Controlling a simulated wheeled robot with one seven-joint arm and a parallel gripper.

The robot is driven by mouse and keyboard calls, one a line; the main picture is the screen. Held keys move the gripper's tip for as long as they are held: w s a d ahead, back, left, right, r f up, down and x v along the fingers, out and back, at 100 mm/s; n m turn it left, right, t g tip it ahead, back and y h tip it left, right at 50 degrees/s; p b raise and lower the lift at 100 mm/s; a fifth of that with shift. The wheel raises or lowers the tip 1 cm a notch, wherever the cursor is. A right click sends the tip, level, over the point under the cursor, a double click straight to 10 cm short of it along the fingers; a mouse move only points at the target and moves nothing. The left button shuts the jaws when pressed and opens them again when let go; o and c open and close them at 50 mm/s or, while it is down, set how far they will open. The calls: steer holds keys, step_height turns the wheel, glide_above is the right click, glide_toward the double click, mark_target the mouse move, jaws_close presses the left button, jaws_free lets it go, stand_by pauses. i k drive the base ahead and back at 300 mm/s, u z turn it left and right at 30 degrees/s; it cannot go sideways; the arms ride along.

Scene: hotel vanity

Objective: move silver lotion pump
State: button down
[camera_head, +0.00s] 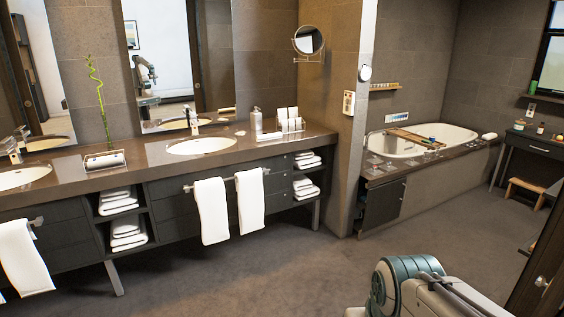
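The silver lotion pump (256,119) stands upright on the brown vanity counter (140,166), to the right of the right-hand sink (201,145). It is just left of a metal rack (291,127) holding white cards or bottles, too small to tell which. Part of my arm shows at the bottom right, well away from the counter. My gripper is out of the frame.
Two white towels (211,210) hang on a bar at the counter's front. A rolled towel on a tray (104,159) lies between the sinks. The dark floor (240,280) before the vanity is clear. A bathtub (385,142) stands back right.

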mark_target(256, 116)
steer(key=z, duration=0.1)
steer(key=i, duration=1.8)
steer(key=u, duration=0.2)
steer(key=i, duration=1.75)
steer(key=u, duration=0.55)
steer(key=i, duration=1.3)
steer(key=u, duration=0.3)
